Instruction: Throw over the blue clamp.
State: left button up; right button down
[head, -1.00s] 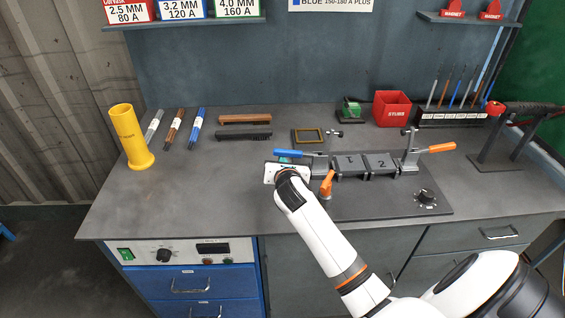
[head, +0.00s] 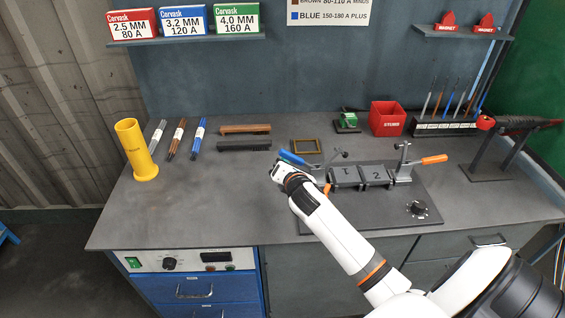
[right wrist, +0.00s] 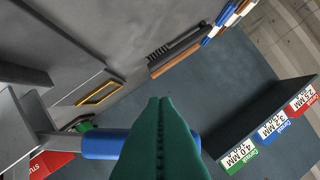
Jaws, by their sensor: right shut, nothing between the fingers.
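The blue clamp's handle (head: 292,158) slants up to the left at the left end of the pipe fixture. Its grey arm (head: 326,163) stands tilted up, with its dark tip above the bench. My left gripper is out of view.
Plates marked 1 and 2 (head: 361,174) sit right of the blue clamp, then an orange-handled clamp (head: 432,160). An orange knob shows partly behind my arm. The front-left bench is clear.

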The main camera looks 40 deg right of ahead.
aim_at(294, 155)
jog(key=shift+s+d+r+m+t+p, duration=0.25)
jog(key=shift+d+r+m+p, duration=0.1)
jog(key=shift+r+m, duration=0.25)
jog(key=shift+s+d+r+m+t+p, duration=0.1)
jog(key=shift+d+r+m+t+p, duration=0.2)
jog(key=shift+r+m, duration=0.25)
jog(key=shift+s+d+r+m+y, duration=0.35)
jog(key=shift+r+m+y, duration=0.1)
jog(key=shift+m, duration=0.2)
jog(key=shift+s+d+r+m+t+y+p, duration=0.1)
jog(key=shift+s+d+r+m+t, duration=0.3)
jog(key=shift+d+m, duration=0.35)
jog(key=shift+s+d+r+m+t+y+p, duration=0.1)
jog(key=shift+s+d+r+m+t, duration=0.25)
jog(key=shift+d+m, duration=0.4)
jog(key=shift+s+d+r+m+t+y+p, duration=0.1)
jog(key=shift+s+d+r+m+t, duration=0.3)
jog(key=shift+d+m, duration=0.3)
